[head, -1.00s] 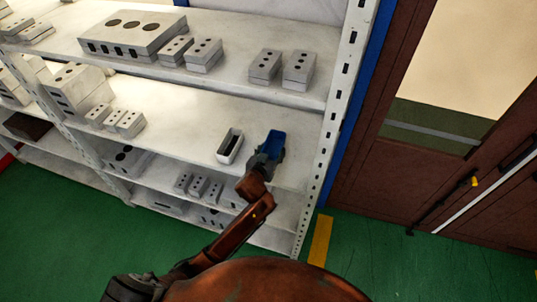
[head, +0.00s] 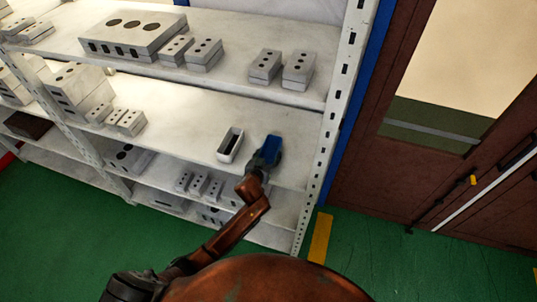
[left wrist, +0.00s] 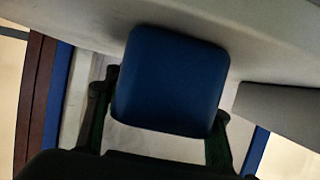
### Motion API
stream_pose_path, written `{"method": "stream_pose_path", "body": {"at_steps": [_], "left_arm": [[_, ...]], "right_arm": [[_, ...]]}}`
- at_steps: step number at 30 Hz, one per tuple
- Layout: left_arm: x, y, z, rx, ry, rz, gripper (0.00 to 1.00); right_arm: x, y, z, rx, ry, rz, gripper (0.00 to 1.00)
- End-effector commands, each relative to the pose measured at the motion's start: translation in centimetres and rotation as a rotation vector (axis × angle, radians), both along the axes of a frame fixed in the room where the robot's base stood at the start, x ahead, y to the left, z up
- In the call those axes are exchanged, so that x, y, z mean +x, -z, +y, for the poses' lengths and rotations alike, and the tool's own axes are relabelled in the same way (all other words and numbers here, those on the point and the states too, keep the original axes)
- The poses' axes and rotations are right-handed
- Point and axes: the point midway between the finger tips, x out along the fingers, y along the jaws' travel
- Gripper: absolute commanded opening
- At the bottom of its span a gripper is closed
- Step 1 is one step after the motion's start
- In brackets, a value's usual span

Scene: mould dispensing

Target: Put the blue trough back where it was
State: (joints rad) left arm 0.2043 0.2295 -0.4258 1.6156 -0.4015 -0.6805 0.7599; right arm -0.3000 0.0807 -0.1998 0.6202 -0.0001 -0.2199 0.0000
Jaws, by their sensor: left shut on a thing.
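The blue trough (head: 269,149) is at the right part of the middle shelf (head: 190,115), right of a white trough (head: 230,145). My left gripper (head: 264,160) is shut on the blue trough from the front. In the left wrist view the blue trough (left wrist: 172,80) fills the middle, with the fingers of my left gripper (left wrist: 160,130) on either side of it. I cannot tell whether the trough's underside touches the shelf. My right gripper is not in view.
Grey mould blocks (head: 203,54) stand on the upper shelf, and smaller ones (head: 130,122) stand at the left of the middle shelf. A perforated white post (head: 334,115) bounds the shelf on the right. The shelf around the troughs is mostly clear.

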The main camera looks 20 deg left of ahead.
Motion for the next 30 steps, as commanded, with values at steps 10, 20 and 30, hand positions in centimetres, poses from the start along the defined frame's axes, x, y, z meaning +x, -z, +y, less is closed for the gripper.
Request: {"method": "stream_pose_path", "body": {"at_steps": [10,20,30], "left_arm": [[0.0,0.1,0.0,0.000,0.000,0.001,0.67],[-0.4,-0.3,0.0,-0.001,0.000,0.001,0.67],[-6.3,-2.6,0.3,-0.003,-0.001,0.001,0.67]], "right_arm": [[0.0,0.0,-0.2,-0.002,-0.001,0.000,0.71],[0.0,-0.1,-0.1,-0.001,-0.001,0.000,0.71],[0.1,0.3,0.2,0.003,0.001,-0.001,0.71]]}}
